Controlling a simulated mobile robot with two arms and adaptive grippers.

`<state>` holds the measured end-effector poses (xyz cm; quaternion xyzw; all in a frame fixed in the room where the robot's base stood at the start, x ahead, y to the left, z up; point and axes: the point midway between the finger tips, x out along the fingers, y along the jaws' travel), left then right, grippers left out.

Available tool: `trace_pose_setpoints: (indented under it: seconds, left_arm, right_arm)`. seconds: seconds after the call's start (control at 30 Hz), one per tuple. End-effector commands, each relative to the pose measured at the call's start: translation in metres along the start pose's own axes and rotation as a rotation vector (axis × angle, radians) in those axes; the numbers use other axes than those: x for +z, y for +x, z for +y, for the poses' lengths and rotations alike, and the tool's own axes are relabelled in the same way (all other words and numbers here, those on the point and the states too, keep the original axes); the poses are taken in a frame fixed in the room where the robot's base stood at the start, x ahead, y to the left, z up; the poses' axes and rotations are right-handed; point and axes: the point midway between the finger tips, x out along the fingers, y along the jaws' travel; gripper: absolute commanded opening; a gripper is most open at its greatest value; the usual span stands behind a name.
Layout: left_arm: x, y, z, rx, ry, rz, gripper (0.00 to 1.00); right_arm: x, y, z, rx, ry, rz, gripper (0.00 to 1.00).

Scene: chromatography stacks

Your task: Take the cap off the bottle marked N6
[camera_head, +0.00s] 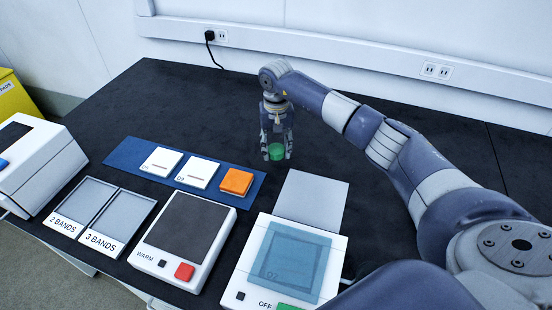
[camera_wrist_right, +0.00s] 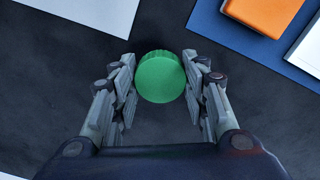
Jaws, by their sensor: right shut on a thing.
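My right gripper (camera_head: 277,152) points down over the dark bench top near the middle of the head view, with its fingers shut on a round green cap (camera_head: 276,154). In the right wrist view the cap (camera_wrist_right: 160,77) shows as a green disc with a ridged side between the two fingers (camera_wrist_right: 160,95). No bottle and no N6 mark can be made out in either view. I cannot tell whether the cap touches the bench. My left gripper is out of view.
A blue mat (camera_head: 120,154) holds two white tiles and an orange block (camera_head: 236,181). A grey sheet (camera_head: 312,200) lies right of it. The back of the bench is clear.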

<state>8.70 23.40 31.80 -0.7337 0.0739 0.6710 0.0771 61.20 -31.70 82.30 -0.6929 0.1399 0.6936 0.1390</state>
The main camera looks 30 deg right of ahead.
Motion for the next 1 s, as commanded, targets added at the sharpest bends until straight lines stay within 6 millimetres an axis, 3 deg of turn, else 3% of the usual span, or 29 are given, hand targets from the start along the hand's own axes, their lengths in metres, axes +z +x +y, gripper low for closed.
trace_pose_setpoints:
  seconds: [0.17, 0.37, 0.77, 0.8, 0.87, 1.0]
  left_arm:
    - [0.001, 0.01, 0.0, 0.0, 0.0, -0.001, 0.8]
    - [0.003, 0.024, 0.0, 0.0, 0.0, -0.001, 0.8]
    - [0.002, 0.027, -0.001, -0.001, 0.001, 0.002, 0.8]
    - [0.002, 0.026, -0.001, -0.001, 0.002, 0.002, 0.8]
    - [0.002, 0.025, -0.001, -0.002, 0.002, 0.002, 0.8]
    - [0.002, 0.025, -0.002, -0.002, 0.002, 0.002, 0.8]
  right_arm:
    - [-0.008, 0.005, 0.0, 0.0, 0.0, -0.002, 0.13]
    - [-0.006, 0.037, -0.001, -0.001, 0.0, -0.002, 0.13]
    - [-0.007, 0.041, 0.0, 0.001, 0.0, 0.0, 0.13]
    - [-0.007, 0.04, 0.0, 0.001, 0.0, 0.0, 0.46]
    - [-0.007, 0.039, 0.0, 0.001, 0.0, 0.0, 0.59]
    - [-0.007, 0.039, 0.0, 0.001, 0.0, 0.0, 0.61]
